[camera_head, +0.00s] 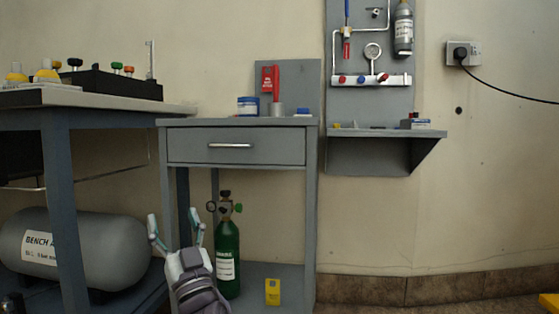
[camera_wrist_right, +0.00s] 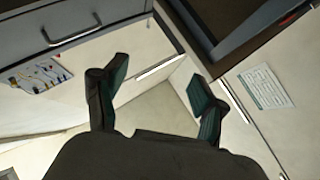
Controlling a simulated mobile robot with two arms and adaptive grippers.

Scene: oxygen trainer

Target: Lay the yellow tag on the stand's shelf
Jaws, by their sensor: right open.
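A yellow tag (camera_head: 273,291) with a dark mark shows at the front of the grey stand's lower shelf (camera_head: 252,271). I cannot tell whether it lies flat or stands up. The grey stand (camera_head: 311,200) has a drawer under its top. My right gripper (camera_head: 176,226) is open and empty, in front of the stand's left side and left of the tag. In the right wrist view, its spread fingers (camera_wrist_right: 157,82) have nothing between them, and I cannot make out the tag there. My left gripper is in neither view.
A green cylinder (camera_head: 228,252) stands on the lower shelf, just right of my right gripper. A grey tank (camera_head: 100,255) lies under the left bench. A red tag (camera_head: 266,79) hangs above the stand's top. A wall shelf (camera_head: 375,133) holds small items at the right.

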